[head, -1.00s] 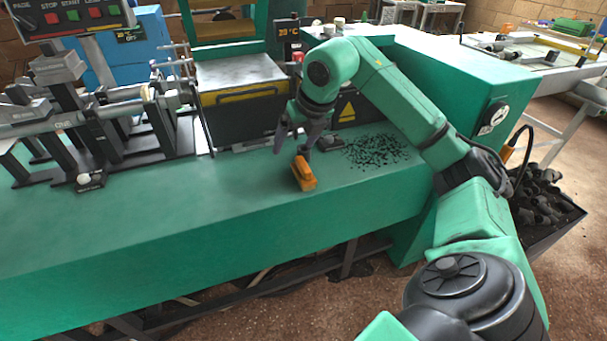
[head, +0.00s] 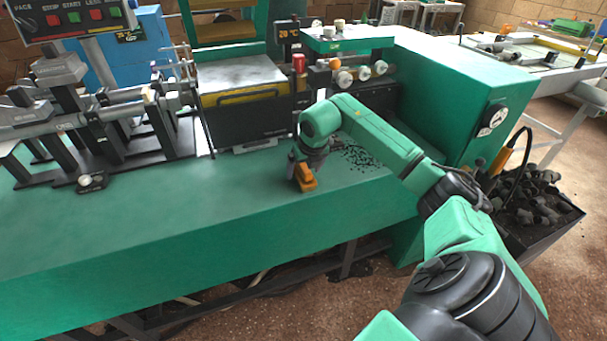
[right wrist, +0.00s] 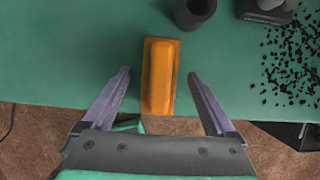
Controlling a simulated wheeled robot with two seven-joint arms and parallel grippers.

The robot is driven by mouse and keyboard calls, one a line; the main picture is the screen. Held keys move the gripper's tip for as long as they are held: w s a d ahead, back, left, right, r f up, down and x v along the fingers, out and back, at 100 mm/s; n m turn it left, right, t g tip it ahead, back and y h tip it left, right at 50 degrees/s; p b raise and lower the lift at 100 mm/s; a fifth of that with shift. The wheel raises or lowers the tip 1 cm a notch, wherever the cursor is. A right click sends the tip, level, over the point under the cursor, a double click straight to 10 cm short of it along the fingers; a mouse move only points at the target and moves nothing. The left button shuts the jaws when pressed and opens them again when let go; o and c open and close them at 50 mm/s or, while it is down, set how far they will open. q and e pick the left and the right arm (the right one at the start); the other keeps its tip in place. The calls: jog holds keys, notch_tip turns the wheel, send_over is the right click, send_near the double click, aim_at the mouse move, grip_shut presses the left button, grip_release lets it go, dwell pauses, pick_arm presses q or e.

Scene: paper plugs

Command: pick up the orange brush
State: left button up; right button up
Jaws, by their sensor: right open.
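The orange brush (head: 305,179) lies on the green bench top (head: 180,215), near its front edge. In the right wrist view the brush (right wrist: 160,76) lies lengthwise between the two spread fingers of my right gripper (right wrist: 160,88), with a gap on each side. In the head view my right gripper (head: 301,172) is low over the brush, and its wrist hides part of the brush and most of the fingers. The gripper is open and empty. My left gripper is not in view.
Black granules (head: 362,159) are scattered on the bench to the right of the brush. A dark cup-like cylinder (right wrist: 194,13) stands beyond the brush. A machine with a drawer (head: 250,115) stands behind. The bench left of the brush is mostly clear.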

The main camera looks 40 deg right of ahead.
aim_at(305, 167)
grip_shut()
jog(key=shift+r, duration=0.15)
notch_tip(305, 167, up, 20)
jog(key=p, duration=0.2)
